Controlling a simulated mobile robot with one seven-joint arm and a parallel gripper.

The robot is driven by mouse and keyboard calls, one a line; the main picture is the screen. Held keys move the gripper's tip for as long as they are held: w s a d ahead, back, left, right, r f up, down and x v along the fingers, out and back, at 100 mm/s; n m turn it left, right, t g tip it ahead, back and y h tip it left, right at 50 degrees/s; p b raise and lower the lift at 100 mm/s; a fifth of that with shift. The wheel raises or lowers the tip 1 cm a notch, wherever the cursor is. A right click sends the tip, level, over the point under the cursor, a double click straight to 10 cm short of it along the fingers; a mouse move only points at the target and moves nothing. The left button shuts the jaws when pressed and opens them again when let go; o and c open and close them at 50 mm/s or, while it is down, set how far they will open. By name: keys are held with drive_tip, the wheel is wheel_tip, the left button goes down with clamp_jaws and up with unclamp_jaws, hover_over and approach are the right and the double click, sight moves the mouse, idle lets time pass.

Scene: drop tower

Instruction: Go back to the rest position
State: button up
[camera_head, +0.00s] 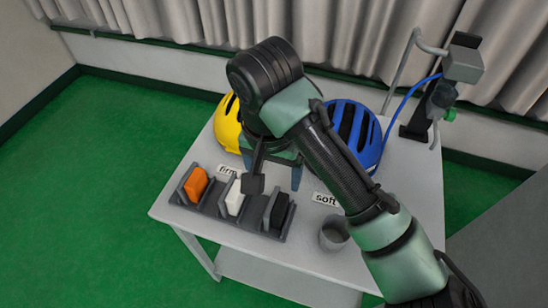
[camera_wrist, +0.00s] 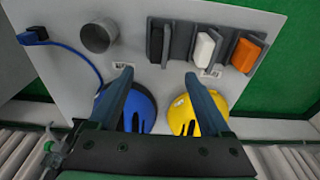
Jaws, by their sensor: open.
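My gripper (camera_wrist: 158,80) is open and empty, with its two blue-grey fingers apart in the wrist view. In the head view my arm reaches over the grey table (camera_head: 205,229), and my gripper hangs above it between the yellow helmet (camera_head: 228,124) and the blue helmet (camera_head: 366,146). Each helmet is partly hidden by my arm in the head view. In the wrist view the fingers overlap parts of the blue helmet (camera_wrist: 146,108) and the yellow helmet (camera_wrist: 178,115). I cannot tell the exact height of the fingers over the table.
A grey rack holds an orange block (camera_head: 196,184), a white block (camera_head: 235,198) and a black block (camera_head: 279,210). A grey cup (camera_head: 333,234) stands near the front right. A stand (camera_head: 443,98) with a blue cable is at the back right. Green floor (camera_head: 100,180) is free at left.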

drive_tip(key=w+a+r+n+t+y+p, duration=0.1)
drive_tip(key=w+a+r+n+t+y, duration=0.15)
drive_tip(key=a+r, duration=0.35)
drive_tip(key=w+a+r+n+t+y, duration=0.1)
drive_tip(key=w+a+r+t+y, duration=0.1)
drive_tip(key=w+a+r+t, duration=0.4)
wheel_tip(320, 180, up, 14)
drive_tip(key=a+f+n+t+y+p, duration=0.1)
drive_tip(key=a+n+t+y, duration=0.1)
drive_tip(key=t+y, duration=0.1)
drive_tip(key=s+d+r+t, duration=0.2)
drive_tip(key=r+t, duration=0.1)
drive_tip(key=r, duration=0.3)
drive_tip(key=s+d+r+t+p, duration=0.1)
drive_tip(key=s+d+r+t, duration=0.15)
drive_tip(key=r, duration=0.35)
drive_tip(key=s+d+r+t, duration=0.1)
drive_tip(key=r+t, duration=0.2)
drive_tip(key=r, duration=0.3)
drive_tip(key=s+d+r+m+t+h+p, duration=0.1)
drive_tip(key=s+d+r+m+t+h, duration=0.1)
drive_tip(key=s+d+r+t+h, duration=0.4)
drive_tip(key=s+d+r+h, duration=0.1)
drive_tip(key=s+d, duration=0.2)
drive_tip(key=shift+r, duration=0.2)
drive_tip(key=shift+w, duration=0.1)
